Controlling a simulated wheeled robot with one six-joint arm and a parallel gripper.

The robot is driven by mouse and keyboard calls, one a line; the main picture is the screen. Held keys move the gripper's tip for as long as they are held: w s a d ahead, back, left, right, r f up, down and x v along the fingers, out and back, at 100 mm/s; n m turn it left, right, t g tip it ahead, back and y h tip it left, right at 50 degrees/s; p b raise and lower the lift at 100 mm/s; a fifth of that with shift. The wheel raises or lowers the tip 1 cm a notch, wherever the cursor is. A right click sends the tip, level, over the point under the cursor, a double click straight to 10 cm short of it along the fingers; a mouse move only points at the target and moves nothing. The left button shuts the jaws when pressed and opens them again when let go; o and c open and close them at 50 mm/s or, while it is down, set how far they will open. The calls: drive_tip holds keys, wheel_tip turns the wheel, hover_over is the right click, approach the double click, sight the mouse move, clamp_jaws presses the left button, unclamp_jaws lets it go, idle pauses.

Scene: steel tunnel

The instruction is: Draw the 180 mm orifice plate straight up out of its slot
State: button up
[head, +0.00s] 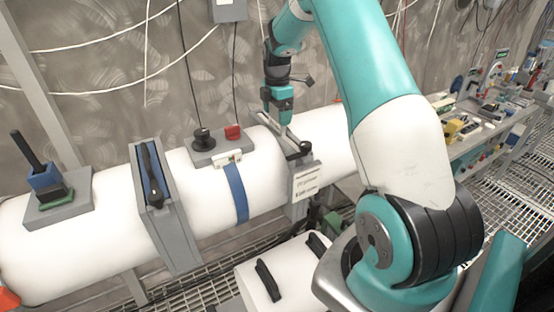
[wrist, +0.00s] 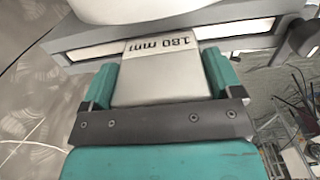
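The 180 mm orifice plate (wrist: 160,72) shows in the wrist view as a pale grey tab marked "180 mm". Its far end meets the slotted housing (wrist: 240,42); its lower part is hidden. My gripper (wrist: 160,75) has one teal finger along each side edge of the tab, with no clear gap, and looks shut on it. In the head view, my gripper (head: 279,118) points down over the housing (head: 291,140) on the white pipe. The plate is too small there to tell apart from the fingers.
The white pipe (head: 110,215) runs across the tunnel. A paper tag (head: 307,181) hangs by the housing. A cluttered shelf (head: 465,150) stands right.

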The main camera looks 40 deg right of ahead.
drive_tip(key=shift+r, duration=0.1)
drive_tip(key=shift+r+p, duration=2.6)
drive_tip(key=shift+r, duration=1)
wheel_tip(320, 180, up, 7)
drive_tip(key=p, duration=0.5)
wheel_tip(320, 180, up, 7)
